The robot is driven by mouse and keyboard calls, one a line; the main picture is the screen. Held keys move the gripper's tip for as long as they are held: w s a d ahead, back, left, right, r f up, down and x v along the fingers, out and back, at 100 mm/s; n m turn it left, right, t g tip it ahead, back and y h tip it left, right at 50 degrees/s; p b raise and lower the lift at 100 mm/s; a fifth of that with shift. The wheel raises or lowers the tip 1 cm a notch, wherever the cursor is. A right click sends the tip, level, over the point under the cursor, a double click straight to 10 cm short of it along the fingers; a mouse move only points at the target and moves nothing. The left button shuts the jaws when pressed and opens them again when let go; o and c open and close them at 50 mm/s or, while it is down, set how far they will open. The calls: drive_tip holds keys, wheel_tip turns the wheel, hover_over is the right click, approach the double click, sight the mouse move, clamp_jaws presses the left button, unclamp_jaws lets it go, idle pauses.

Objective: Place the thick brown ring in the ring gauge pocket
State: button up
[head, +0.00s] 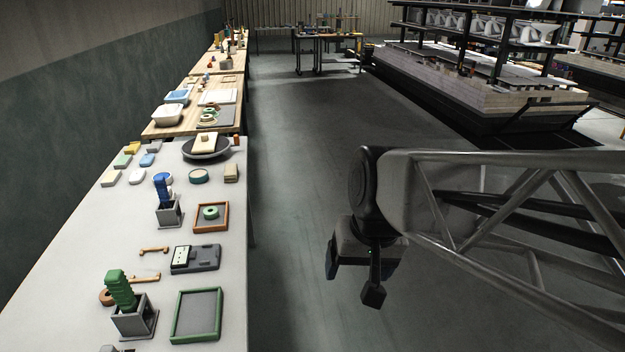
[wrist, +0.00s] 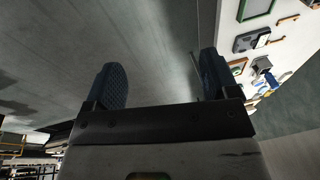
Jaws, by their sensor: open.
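A brown ring (head: 106,297) lies on the long light table at the lower left of the head view, partly hidden behind a green block-like tool in a grey holder. I cannot judge its thickness well. A dark grey device with a white panel (head: 195,258) lies to its upper right and may be the ring gauge; its pocket is not clear. A green ring (head: 210,212) lies in a brown-framed tray. My gripper (head: 353,279) hangs over the floor, right of the table and well apart from it. In the wrist view its fingers (wrist: 161,82) are spread with nothing between them.
The light table (head: 70,262) also bears a green-framed tray (head: 177,336), grey holders (head: 134,321) with green and blue tools, brown handle-like pieces (head: 154,250) and several small blocks. More tables stand behind it. A kiln car (head: 480,95) is at the back right. Floor between is clear.

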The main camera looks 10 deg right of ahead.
drive_tip(key=shift+n+t+h, duration=0.3)
drive_tip(key=shift+n+h, duration=0.2)
drive_tip(key=shift+h, duration=0.3)
drive_tip(key=s+d, duration=0.3)
drive_tip(key=s, duration=0.1)
drive_tip(key=shift+d+r, duration=0.2)
drive_tip(key=shift+d, duration=0.2)
drive_tip(key=shift+o, duration=0.5)
drive_tip(key=shift+w, duration=0.1)
